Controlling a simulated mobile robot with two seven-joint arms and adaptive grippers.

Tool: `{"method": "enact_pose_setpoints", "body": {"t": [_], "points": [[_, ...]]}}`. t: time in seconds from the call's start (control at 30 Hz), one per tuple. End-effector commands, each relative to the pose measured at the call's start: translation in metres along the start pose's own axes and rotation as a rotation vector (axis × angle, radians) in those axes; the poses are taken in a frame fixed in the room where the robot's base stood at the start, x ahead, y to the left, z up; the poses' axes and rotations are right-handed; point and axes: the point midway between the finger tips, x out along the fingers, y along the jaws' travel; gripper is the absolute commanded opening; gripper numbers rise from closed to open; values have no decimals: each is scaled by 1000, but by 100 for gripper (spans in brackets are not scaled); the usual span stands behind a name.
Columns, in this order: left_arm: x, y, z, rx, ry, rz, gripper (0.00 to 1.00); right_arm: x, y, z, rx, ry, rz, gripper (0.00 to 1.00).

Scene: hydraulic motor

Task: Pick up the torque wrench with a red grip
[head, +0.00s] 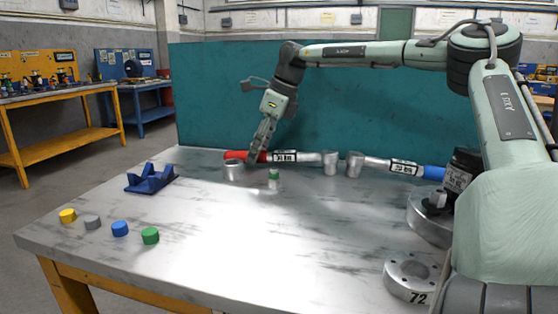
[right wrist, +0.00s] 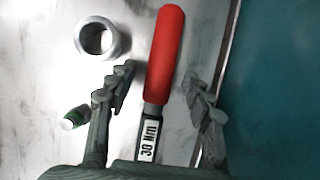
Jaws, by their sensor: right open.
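The torque wrench with a red grip (head: 290,157) lies along the back of the metal table, its red grip to the left. In the right wrist view its red grip (right wrist: 165,55) and a label reading 30 (right wrist: 149,140) show between my fingers. My right gripper (head: 259,150) is down at the red grip in the head view. In the right wrist view the right gripper (right wrist: 160,85) is open, with one finger on each side of the wrench and gaps to both. My left gripper is in neither view.
Another wrench with a blue grip (head: 433,172) lies to the right. A blue holder (head: 151,179) and several coloured caps (head: 120,228) are at left. The teal panel (head: 225,90) rises behind; the table middle is clear.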

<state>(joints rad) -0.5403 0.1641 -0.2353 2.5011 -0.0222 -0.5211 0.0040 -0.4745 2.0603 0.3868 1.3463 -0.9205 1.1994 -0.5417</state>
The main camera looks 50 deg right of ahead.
Motion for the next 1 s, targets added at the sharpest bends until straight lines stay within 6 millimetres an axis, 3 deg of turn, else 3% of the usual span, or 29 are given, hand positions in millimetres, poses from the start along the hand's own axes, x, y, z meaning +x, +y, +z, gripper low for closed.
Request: {"method": "enact_pose_setpoints", "body": {"t": [0.27,0.67,1.0], "points": [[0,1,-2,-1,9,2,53,3,0,0,0,-1,-1,50],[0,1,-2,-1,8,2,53,3,0,0,0,-1,-1,0],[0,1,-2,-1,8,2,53,2,0,2,0,-3,-2,0]]}}
